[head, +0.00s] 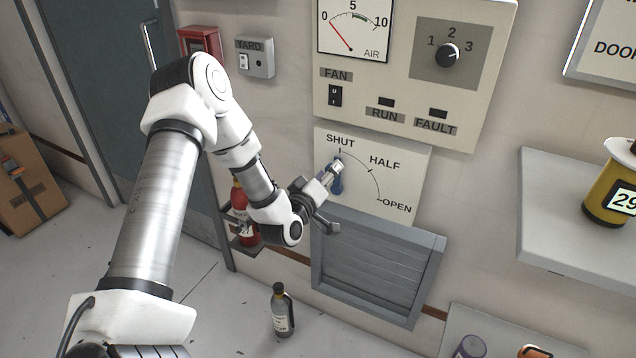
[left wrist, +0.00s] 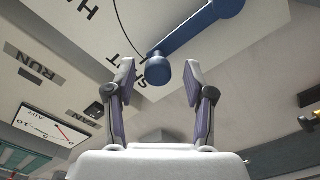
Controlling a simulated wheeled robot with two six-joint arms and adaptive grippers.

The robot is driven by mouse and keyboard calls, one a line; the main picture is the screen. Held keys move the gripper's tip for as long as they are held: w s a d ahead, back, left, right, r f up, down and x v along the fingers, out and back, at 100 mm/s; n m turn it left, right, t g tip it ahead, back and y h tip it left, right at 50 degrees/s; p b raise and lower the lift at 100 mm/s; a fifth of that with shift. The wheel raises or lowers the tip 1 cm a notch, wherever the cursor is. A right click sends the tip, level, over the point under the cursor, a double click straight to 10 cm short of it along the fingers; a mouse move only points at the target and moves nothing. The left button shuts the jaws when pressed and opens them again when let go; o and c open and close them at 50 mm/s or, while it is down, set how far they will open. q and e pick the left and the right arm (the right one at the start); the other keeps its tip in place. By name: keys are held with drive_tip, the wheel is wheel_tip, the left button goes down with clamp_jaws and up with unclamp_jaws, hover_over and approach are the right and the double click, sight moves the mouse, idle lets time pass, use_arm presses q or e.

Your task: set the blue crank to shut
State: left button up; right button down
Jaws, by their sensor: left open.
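The blue crank (head: 338,186) is on a white dial plate (head: 405,165) marked SHUT, HALF and OPEN along an arc. Its arm points up towards the SHUT mark; my gripper hides part of it. My left gripper (head: 331,172) is at the crank's upper end. In the left wrist view, the blue crank (left wrist: 205,27) runs from upper right down to its round knob, beside the SHUT lettering. The open fingers of my left gripper (left wrist: 158,70) stand on either side of the knob, with gaps visible. My right gripper is not in view.
A grey louvred vent (head: 375,268) is below the dial plate. A panel with an AIR gauge (head: 353,28) and a black rotary knob (head: 447,55) is above. A red extinguisher (head: 240,208) stands behind my left arm. A shelf (head: 560,215) projects at right. A bottle (head: 281,312) stands on the floor.

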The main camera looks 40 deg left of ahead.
use_arm(q)
drive_tip(key=v, duration=1)
